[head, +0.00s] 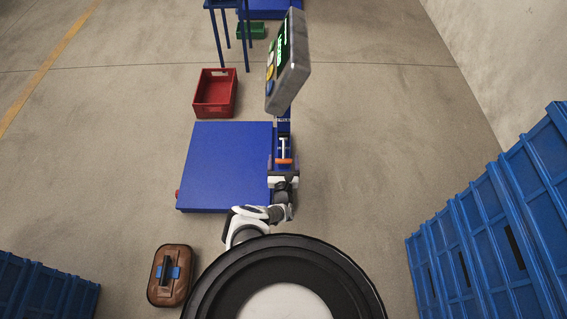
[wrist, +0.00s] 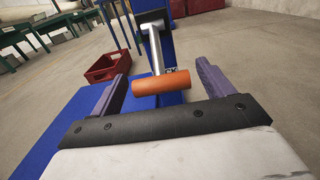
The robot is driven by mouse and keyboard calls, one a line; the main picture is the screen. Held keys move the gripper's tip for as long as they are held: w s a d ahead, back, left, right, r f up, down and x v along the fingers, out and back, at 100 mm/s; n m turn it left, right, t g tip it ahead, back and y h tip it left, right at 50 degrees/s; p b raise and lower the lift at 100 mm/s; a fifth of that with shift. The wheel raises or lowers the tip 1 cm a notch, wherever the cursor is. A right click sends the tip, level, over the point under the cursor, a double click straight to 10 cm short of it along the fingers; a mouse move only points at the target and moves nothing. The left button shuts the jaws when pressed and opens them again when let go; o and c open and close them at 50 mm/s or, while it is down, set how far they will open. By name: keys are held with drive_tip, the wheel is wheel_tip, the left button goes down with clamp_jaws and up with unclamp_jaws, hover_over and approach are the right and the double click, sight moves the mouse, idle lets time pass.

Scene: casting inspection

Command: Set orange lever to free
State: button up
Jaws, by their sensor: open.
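The orange lever (wrist: 161,82) is a silver arm with an orange cross handle, on a blue post in the wrist view. It sits between my gripper's (wrist: 160,80) two open purple fingers, with gaps on both sides. In the head view the orange handle (head: 284,161) shows at the right edge of the blue platform, just beyond my gripper (head: 283,172). A label with letters beside the handle is too small to read for sure.
A blue platform scale (head: 225,160) lies left of the post. A grey display (head: 288,62) leans above it. A red crate (head: 215,108) stands behind. Stacked blue crates (head: 490,230) are at the right. A brown case (head: 169,291) lies at the lower left. Floor between is clear.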

drive_tip(key=shift+w, duration=0.3)
drive_tip(key=c, duration=1.4)
